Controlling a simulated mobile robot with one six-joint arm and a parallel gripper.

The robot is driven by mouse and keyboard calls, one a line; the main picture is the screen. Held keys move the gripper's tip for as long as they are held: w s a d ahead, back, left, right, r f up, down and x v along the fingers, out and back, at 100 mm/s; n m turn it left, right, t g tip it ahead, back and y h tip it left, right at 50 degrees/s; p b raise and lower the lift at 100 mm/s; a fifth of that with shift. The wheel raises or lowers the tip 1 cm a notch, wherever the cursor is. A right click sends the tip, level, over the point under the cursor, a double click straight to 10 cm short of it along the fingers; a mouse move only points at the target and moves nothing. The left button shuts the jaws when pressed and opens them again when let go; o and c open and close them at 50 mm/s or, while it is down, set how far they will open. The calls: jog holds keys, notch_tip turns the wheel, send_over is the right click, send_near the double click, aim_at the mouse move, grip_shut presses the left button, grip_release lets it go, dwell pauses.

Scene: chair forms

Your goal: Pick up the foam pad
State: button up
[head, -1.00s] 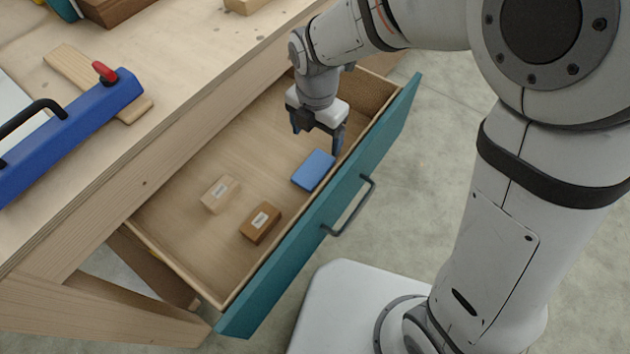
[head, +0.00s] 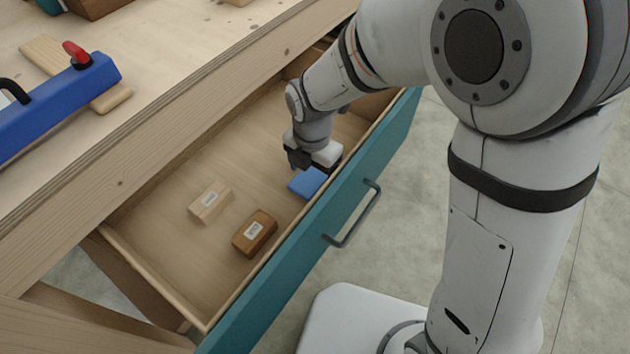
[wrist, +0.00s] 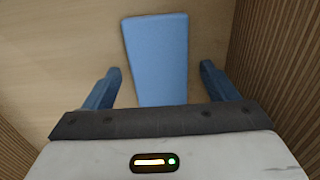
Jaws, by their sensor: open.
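The foam pad is a flat blue block (head: 308,184) lying on the floor of the open drawer, close to its teal front. My gripper (head: 312,166) is down in the drawer over the pad's far end and hides part of it. In the wrist view the pad (wrist: 157,60) lies lengthwise between my two blue fingers (wrist: 160,80), one on each side. Gaps show between the fingers and the pad. My gripper is open and holds nothing. The pad's near end is hidden behind the gripper body in the wrist view.
A pale wooden block (head: 210,202) and a brown block (head: 254,233), both labelled, lie in the drawer to the left of the pad. The teal drawer front (head: 300,255) with its handle (head: 355,215) rises beside the pad. A blue tool (head: 60,105) lies on the workbench.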

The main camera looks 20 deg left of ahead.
jog(key=c, duration=1.1)
jog(key=shift+o, duration=0.2)
jog(key=shift+r, duration=0.1)
